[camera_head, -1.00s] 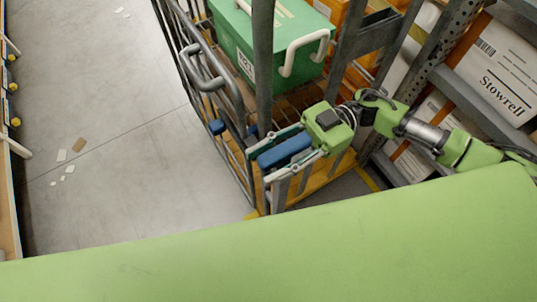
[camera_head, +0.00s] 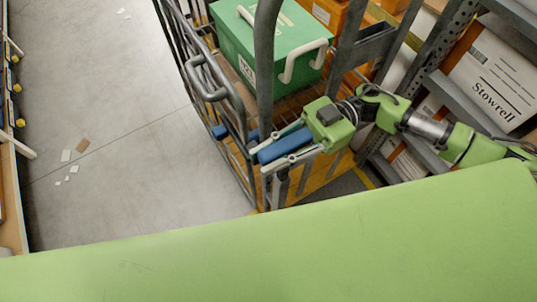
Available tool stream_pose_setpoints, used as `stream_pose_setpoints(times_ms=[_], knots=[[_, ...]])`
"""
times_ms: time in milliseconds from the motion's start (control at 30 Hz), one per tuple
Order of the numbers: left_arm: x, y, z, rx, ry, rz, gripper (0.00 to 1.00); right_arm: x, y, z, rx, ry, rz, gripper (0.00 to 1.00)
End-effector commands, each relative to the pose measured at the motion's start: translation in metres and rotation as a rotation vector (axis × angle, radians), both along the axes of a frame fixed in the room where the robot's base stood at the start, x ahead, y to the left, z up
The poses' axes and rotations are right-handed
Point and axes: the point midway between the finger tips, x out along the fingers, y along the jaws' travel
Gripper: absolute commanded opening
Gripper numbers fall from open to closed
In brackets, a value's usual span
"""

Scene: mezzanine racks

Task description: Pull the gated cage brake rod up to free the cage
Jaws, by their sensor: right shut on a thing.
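The gated cage (camera_head: 238,105) is a grey metal-bar cart with an orange-yellow base, standing in the middle of the head view. My right gripper (camera_head: 261,157) comes in from the right at the near end of the cage. Its two pale fingers are closed along both sides of a blue grip, which I take to be the brake rod's handle (camera_head: 285,146). The rod's lower part is hidden behind the gripper and bars. My left gripper is not in view.
A green crate (camera_head: 260,42) with white handles rides in the cage. White cartons marked Stowrell (camera_head: 490,85) lie on a grey rack at the right. Open concrete floor (camera_head: 110,90) with paper scraps lies to the left, and a shelf edge borders it.

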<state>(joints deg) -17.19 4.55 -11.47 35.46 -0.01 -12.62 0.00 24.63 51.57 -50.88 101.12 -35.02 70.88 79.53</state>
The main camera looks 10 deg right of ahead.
Motion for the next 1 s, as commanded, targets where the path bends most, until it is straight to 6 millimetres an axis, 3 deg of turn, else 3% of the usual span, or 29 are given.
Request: stream_pose_setpoints(times_ms=[33,367,400,467,833,1000], knots=[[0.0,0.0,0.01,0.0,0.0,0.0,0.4,0.001,0.001,0.015,0.011,-0.001,0.0,0.0],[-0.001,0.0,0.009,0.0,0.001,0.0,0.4,0.001,0.001,0.017,0.013,-0.004,0.001,0.0],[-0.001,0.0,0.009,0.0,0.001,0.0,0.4,0.001,0.001,0.017,0.013,-0.005,0.001,0.25],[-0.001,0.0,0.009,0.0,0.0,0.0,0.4,0.001,0.001,0.017,0.013,-0.006,0.001,0.38],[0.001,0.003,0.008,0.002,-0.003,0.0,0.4,0.001,-0.002,0.012,0.005,-0.001,-0.001,0.38],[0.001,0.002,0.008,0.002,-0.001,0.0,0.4,0.009,-0.021,0.012,0.003,-0.002,-0.004,0.38]])
